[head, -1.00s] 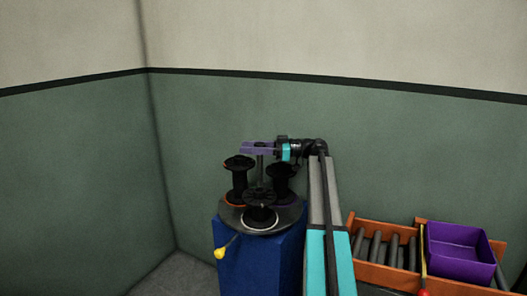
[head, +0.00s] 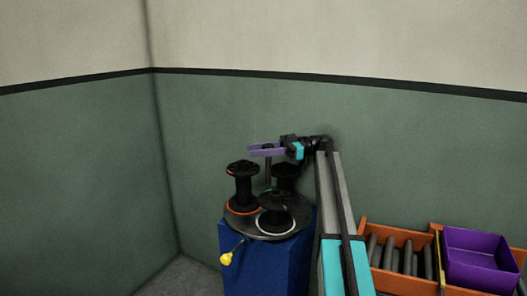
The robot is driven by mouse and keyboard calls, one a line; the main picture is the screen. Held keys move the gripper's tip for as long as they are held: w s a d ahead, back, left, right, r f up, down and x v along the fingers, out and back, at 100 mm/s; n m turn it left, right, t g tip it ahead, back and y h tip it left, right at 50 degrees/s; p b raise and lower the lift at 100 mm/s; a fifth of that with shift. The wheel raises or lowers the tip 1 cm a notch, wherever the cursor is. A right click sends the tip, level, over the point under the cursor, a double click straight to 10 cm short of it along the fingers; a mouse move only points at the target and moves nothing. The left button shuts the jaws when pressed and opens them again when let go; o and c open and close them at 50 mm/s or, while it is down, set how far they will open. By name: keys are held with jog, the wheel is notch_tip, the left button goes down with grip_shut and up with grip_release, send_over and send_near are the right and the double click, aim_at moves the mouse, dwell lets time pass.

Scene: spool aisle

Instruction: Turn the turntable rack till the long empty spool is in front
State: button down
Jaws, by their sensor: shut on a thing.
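The turntable rack (head: 240,229) is a dark round plate on top of a blue cabinet (head: 265,262). A black spool (head: 243,188) with an orange ring at its base stands at the left of the plate. Another black spool (head: 275,208) with a white ring at its base stands at the front, slightly right. A third dark spool (head: 285,176) stands at the back right, its lower part hidden by the front one. I cannot tell which is the long empty one. My gripper (head: 267,150), with purple fingers, is shut on the top of the central post (head: 268,171).
A lever with a yellow knob (head: 226,258) sticks out at the cabinet's front left. Orange bins with grey rollers (head: 397,257) and a purple box (head: 480,254) are at the right. Green walls meet in a corner behind. The floor left of the cabinet is clear.

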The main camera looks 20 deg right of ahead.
jog(key=shift+a+r, duration=0.1)
jog(key=c, duration=1.2)
grip_release()
jog(key=shift+w+a, duration=0.1)
jog(key=shift+a, duration=0.05)
jog(key=shift+s+a+r+p, duration=0.15)
jog(key=shift+s+a+r, duration=0.45)
jog(key=shift+s, duration=2.05)
jog(key=shift+s+a+r+p, duration=0.2)
jog(key=shift+s+r, duration=0.85)
jog(key=shift+s, duration=1.6)
jog(key=shift+s+a+r+p, duration=0.1)
jog(key=shift+s+a+r, duration=0.55)
jog(key=shift+s, duration=2)
jog(key=shift+d+r, duration=0.15)
jog(key=shift+d, duration=0.05)
